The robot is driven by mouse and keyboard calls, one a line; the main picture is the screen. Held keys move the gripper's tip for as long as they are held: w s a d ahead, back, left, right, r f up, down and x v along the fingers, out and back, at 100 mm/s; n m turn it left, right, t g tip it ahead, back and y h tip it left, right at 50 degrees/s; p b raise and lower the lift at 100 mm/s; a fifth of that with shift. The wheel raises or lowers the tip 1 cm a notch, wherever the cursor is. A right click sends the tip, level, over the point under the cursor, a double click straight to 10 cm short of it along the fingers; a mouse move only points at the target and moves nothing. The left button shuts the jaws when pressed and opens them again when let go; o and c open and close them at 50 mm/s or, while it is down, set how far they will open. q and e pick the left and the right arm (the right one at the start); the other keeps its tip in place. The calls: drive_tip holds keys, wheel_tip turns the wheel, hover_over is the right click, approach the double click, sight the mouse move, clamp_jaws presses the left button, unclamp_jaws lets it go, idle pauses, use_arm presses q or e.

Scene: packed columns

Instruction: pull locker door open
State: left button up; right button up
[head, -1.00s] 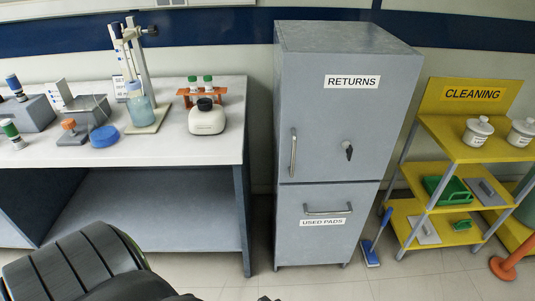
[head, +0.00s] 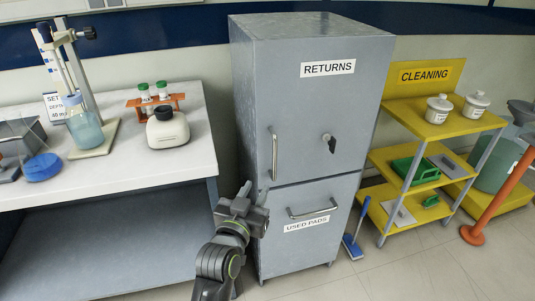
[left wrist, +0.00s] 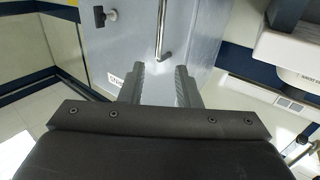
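The grey locker (head: 305,110) stands upright against the wall. Its upper door, labelled RETURNS, is closed and carries a vertical metal handle (head: 274,155) near its left edge and a dark turn knob (head: 329,143). My left gripper (head: 255,193) is in front of the locker's left edge, just below and left of the handle's lower end. In the left wrist view its fingers (left wrist: 160,72) are apart and empty. The handle (left wrist: 163,35) lines up with the gap between them, just beyond the fingertips. My right gripper is in neither view.
A lower drawer (head: 320,235) labelled USED PADS has a horizontal handle (head: 313,210). A lab bench (head: 190,175) stands left of the locker. A yellow cleaning rack (head: 440,125) and a blue brush (head: 352,245) are on the right. The floor in front is clear.

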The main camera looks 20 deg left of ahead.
sight(274, 154)
use_arm(q)
drive_tip(key=w, duration=1.6)
drive_tip(key=shift+w, duration=0.2)
drive_tip(key=shift+c, duration=0.3)
clamp_jaws()
